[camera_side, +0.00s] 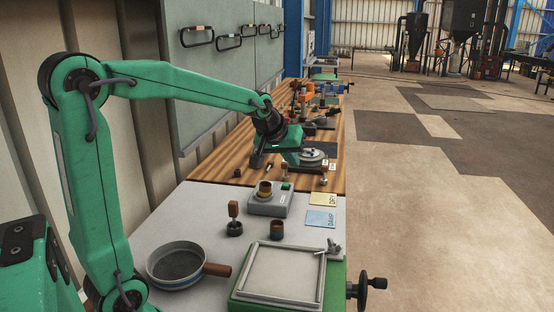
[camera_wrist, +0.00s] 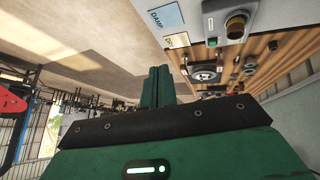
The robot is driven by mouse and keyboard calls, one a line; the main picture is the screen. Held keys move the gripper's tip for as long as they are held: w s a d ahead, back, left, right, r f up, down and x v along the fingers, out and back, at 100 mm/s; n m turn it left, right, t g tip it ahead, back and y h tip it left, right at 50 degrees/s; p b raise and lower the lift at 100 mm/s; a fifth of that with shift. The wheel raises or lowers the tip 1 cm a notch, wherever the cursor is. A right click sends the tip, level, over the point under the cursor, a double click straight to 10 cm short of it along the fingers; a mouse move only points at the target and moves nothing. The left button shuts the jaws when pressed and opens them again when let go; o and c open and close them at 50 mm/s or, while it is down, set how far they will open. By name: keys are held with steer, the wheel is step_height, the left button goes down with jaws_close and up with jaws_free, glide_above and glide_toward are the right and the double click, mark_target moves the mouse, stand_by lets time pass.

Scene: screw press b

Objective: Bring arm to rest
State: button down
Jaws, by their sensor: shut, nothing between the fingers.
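My green arm reaches out over the bench in the side view, bent at the elbow. My gripper (camera_side: 292,157) hangs over the wooden part of the bench, close to a round metal plate (camera_side: 313,155) in the picture; the gap between them is hard to judge. In the wrist view my gripper (camera_wrist: 158,84) shows its two green fingers pressed together with nothing between them. The round plate also shows in the wrist view (camera_wrist: 205,73), beyond the fingers and to the right.
A grey box with a brass cup (camera_side: 268,203), a pan (camera_side: 178,264), a wooden-handled tamper (camera_side: 234,219) and a square frame (camera_side: 284,274) stand on the near grey bench top. DRY (camera_side: 323,199) and DAMP (camera_side: 321,222) cards lie at its right edge. Open floor lies right.

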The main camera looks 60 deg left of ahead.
steer(key=s+d+f+m+h, duration=0.1)
steer(key=s+d+m, duration=0.2)
steer(key=s+d, duration=0.3)
steer(key=s+d+f+m+g+h, duration=0.1)
steer(key=s+d+m, duration=0.3)
steer(key=s, duration=1.3)
steer(key=shift+d+f+g, duration=0.2)
steer(key=shift+d+g, duration=0.1)
steer(key=shift+d, duration=0.8)
steer(key=w+a+r+n, duration=0.1)
steer(key=w+a+r, duration=0.25)
steer(key=w, duration=0.35)
steer(key=w+a+r+n+g+y, duration=0.15)
steer(key=w+a, duration=0.25)
steer(key=w, duration=0.4)
steer(key=w+a+r+n, duration=0.2)
steer(key=w+a+r, duration=0.15)
steer(key=w, duration=0.35)
steer(key=w+a+f+n, duration=0.1)
steer(key=w+a+f, duration=0.3)
steer(key=a, duration=0.3)
steer(key=w+a+f+n+g, duration=0.1)
steer(key=w+a+f, duration=0.3)
steer(key=a, duration=0.4)
steer(key=w+a+f+n, duration=0.2)
steer(key=w+a+f, duration=0.3)
steer(key=w+a, duration=0.1)
steer(key=shift+a, duration=0.9)
